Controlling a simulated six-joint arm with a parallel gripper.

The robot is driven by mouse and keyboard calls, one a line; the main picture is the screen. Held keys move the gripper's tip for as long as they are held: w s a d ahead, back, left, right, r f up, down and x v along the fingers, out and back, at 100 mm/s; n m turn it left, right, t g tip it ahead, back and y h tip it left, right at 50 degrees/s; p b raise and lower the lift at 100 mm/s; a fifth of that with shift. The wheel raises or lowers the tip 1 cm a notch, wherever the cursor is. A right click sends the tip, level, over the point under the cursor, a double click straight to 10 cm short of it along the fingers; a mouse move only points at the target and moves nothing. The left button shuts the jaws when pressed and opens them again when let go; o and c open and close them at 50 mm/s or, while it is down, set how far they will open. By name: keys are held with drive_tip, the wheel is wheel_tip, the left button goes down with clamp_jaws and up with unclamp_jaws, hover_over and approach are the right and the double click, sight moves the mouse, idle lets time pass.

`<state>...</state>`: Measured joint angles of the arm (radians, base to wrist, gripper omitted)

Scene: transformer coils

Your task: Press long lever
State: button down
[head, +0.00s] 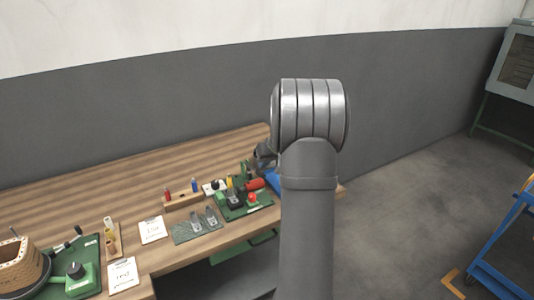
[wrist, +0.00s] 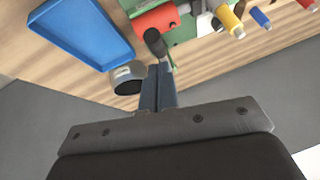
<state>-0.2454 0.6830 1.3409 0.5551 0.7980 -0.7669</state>
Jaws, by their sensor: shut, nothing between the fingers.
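My gripper (wrist: 158,75) is shut, with its two fingers together and nothing between them. In the wrist view a dark lever with a rounded end (wrist: 155,40) lies right at the fingertips; I cannot tell if they touch. It appears to belong to the green device (wrist: 188,32) with a red cylinder (wrist: 154,20). In the head view, this green device (head: 236,208) stands near the right end of the workbench. My gripper is beside it, largely hidden by my arm.
A blue tray (wrist: 82,30) lies beside the device, and a round dark cup-like object (wrist: 127,77) is close left of the fingers. Yellow (wrist: 228,18) and blue (wrist: 260,17) handles stand to the right. The workbench (head: 100,180) is bare toward the back left.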

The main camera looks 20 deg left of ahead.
drive_tip(key=shift+s+f, duration=0.2)
drive_tip(key=shift+f, duration=0.4)
drive_tip(key=f, duration=0.1)
drive_tip(key=s+d+f, duration=0.1)
drive_tip(key=f, duration=0.3)
drive_tip(key=shift+s+d+f, duration=0.1)
drive_tip(key=shift+s+d, duration=0.1)
drive_tip(key=shift+s, duration=0.15)
drive_tip(key=w+v, duration=0.1)
drive_tip(key=v, duration=1.3)
idle(0.5)
